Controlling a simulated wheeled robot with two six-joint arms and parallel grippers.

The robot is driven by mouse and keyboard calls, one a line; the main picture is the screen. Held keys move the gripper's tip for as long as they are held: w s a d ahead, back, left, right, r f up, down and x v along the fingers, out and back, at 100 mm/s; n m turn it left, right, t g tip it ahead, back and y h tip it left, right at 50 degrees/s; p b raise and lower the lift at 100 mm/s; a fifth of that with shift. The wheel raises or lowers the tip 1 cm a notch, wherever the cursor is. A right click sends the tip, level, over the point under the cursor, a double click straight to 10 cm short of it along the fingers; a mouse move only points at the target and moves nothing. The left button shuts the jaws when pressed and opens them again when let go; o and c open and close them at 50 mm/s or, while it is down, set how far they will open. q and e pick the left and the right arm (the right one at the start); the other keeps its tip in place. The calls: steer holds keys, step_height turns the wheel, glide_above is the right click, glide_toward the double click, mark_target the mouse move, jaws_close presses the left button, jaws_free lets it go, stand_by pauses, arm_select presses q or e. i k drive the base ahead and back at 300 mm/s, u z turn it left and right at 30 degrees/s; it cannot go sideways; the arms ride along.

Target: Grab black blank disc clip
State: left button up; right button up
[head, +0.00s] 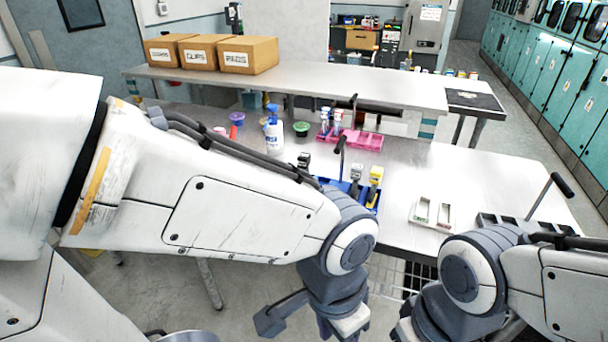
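A clip with a black top (304,160) stands at the left of the blue tray (327,182) on the metal table; it may be the black blank disc clip, but it is too small to be sure. A grey-white clip (357,172) and a yellow clip (376,175) stand at the tray's right. My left arm hides the tray's near side. My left gripper (272,320) hangs low in front of the table, apart from the tray. Only part of it shows, so its opening is unclear. My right arm's wrist is at the bottom right; its gripper is out of frame.
A white two-slot holder (432,214) and a dark rack (502,221) with a handle lie at the right. A pink tray (362,140), a white bottle with a blue top (273,135) and small tubs stand behind. Boxes (248,55) sit on the raised shelf. The right tabletop is mostly clear.

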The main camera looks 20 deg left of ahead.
mark_target(303, 158)
steer(key=k, duration=0.45)
steer(key=u, duration=1.3)
steer(key=i, duration=1.45)
steer(key=z, duration=0.25)
